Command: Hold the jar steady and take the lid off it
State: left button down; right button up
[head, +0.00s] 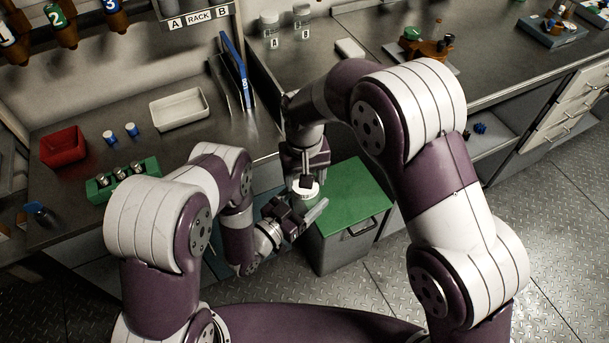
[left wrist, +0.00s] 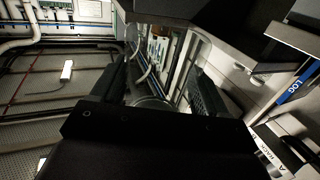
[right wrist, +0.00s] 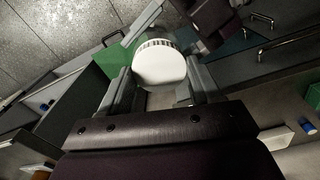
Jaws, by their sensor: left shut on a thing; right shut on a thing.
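The jar's round white lid (head: 306,188) shows in the head view under my right gripper (head: 304,180), which points down and is shut on it. In the right wrist view the lid (right wrist: 160,64) fills the space between the fingers of my right gripper (right wrist: 158,92). My left gripper (head: 302,213) is just below, reaching in from the side and shut on the jar. In the left wrist view a pale curved part of the jar (left wrist: 152,101) shows between the fingers. Most of the jar is hidden, and I cannot tell whether the lid still touches it.
A green-topped cabinet (head: 350,200) stands right beside the grippers. The left bench holds a white tray (head: 180,109), a red bin (head: 63,147) and a green rack (head: 100,190). Two jars marked A (head: 269,24) and B (head: 302,17) stand at the back.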

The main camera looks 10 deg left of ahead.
pick_arm(q)
jog(key=shift+d+r, duration=0.1)
jog(key=shift+d, duration=0.1)
pick_arm(e)
jog(key=n, duration=0.4)
jog(key=shift+a+r+n, duration=0.15)
jog(key=shift+a+n, duration=0.1)
jog(key=shift+n, duration=0.05)
jog(key=n, duration=0.3)
jog(key=shift+d+n, duration=0.1)
jog(key=shift+n, duration=0.3)
jog(key=n, duration=0.4)
jog(key=shift+d, duration=0.1)
jog(key=n, duration=0.4)
jog(key=shift+d, duration=0.15)
pick_arm(q)
jog(key=shift+a, duration=0.1)
pick_arm(e)
jog(key=n, duration=0.4)
jog(key=shift+w+d, duration=0.1)
jog(key=shift+d, duration=0.1)
jog(key=shift+a, duration=0.15)
pick_arm(q)
jog(key=shift+a, duration=0.1)
